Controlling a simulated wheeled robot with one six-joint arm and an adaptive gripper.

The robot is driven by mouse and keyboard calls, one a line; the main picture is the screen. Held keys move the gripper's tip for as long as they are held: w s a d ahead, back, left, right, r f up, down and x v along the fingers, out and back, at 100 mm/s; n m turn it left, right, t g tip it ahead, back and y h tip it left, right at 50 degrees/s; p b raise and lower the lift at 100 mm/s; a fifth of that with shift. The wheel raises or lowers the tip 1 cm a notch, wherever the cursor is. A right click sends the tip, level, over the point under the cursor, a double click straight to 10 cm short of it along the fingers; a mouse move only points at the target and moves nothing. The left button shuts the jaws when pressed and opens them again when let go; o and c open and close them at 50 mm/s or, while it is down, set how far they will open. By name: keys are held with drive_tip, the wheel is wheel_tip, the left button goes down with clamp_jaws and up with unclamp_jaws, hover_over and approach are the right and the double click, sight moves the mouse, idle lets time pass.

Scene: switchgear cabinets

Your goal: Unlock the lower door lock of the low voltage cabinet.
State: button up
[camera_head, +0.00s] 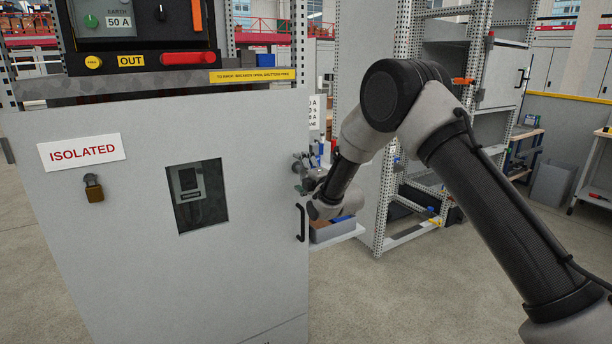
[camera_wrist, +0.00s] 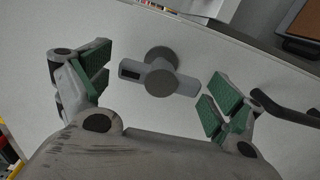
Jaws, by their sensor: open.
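The grey cabinet (camera_head: 130,230) stands on the left of the head view, its door shut. In the wrist view a grey door lock (camera_wrist: 160,76), a round knob with a crossbar, sits on the pale door face (camera_wrist: 150,28). The crossbar lies nearly level in that view, tilted slightly down to the right. My gripper (camera_wrist: 155,82) is open, with one green-padded finger on each side of the lock and visible gaps to both. In the head view my gripper (camera_head: 303,172) is at the door's right edge and hides the lock.
A black door handle (camera_head: 300,223) is just below my gripper; it also shows at the right of the wrist view (camera_wrist: 283,107), close to the right finger. An ISOLATED sign (camera_head: 82,152) and padlock (camera_head: 94,188) are on the door. Shelving (camera_head: 455,120) stands behind my arm.

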drive_tip(key=v, duration=1.1)
drive_tip(key=shift+s+d, duration=0.2)
drive_tip(key=shift+s, duration=0.05)
